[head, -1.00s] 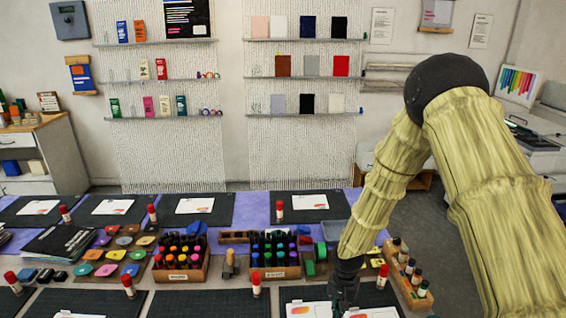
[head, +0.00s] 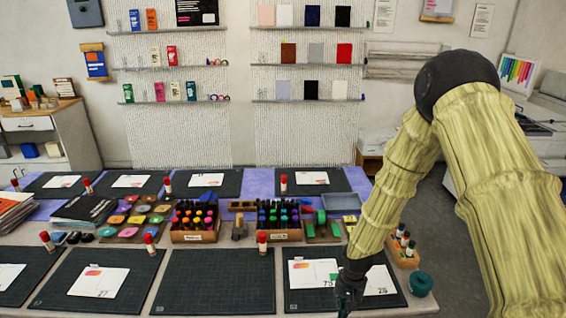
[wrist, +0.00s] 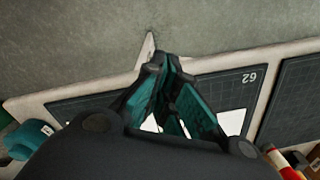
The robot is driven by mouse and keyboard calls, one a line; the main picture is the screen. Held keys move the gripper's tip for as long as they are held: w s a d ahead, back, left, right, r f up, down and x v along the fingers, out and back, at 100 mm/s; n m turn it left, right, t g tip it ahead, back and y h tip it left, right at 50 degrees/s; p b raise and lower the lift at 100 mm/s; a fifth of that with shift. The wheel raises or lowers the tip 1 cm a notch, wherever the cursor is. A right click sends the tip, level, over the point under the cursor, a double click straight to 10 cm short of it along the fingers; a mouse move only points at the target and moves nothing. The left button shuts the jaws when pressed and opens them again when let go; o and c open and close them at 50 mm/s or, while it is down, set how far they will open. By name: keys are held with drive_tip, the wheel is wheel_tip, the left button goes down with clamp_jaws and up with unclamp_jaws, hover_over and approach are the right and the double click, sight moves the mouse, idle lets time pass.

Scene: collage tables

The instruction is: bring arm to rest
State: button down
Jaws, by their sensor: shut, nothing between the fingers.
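My gripper (head: 347,298) is in the lower right of the head view, above the front right black mat (head: 306,300). Its fingers are dark with teal pads. In the wrist view my gripper (wrist: 164,62) has its fingertips together with nothing between them. My arm comes down from the upper right in a yellowish cover. White cards lie on the mat beneath; one card (head: 308,272) shows left of the gripper, and the gripper partly hides the area between the cards. Whether the fingers touch anything below cannot be told.
A round teal item (head: 420,283) stands right of the mat, near the table's right edge. A wooden rack of bottles (head: 404,247) stands behind it. Several red-capped glue sticks, such as one (head: 262,243), stand among the mats. Grey floor is free to the right.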

drive_tip(key=s+f+n+y+b, duration=0.1)
drive_tip(key=s+f, duration=0.5)
drive_tip(key=s, duration=0.3)
drive_tip(key=s+f+n+b, duration=0.1)
drive_tip(key=s+f+b, duration=0.1)
drive_tip(key=s+f, duration=0.5)
drive_tip(key=s+d+f+n, duration=0.1)
drive_tip(key=s+d, duration=0.1)
drive_tip(key=s, duration=0.7)
drive_tip(key=s+d+f+n+h+b, duration=0.1)
drive_tip(key=s+d, duration=0.1)
drive_tip(key=s, duration=0.6)
drive_tip(key=shift+s+f+n+b, duration=0.3)
drive_tip(key=shift+s+f+n, duration=0.05)
drive_tip(key=shift+n, duration=0.05)
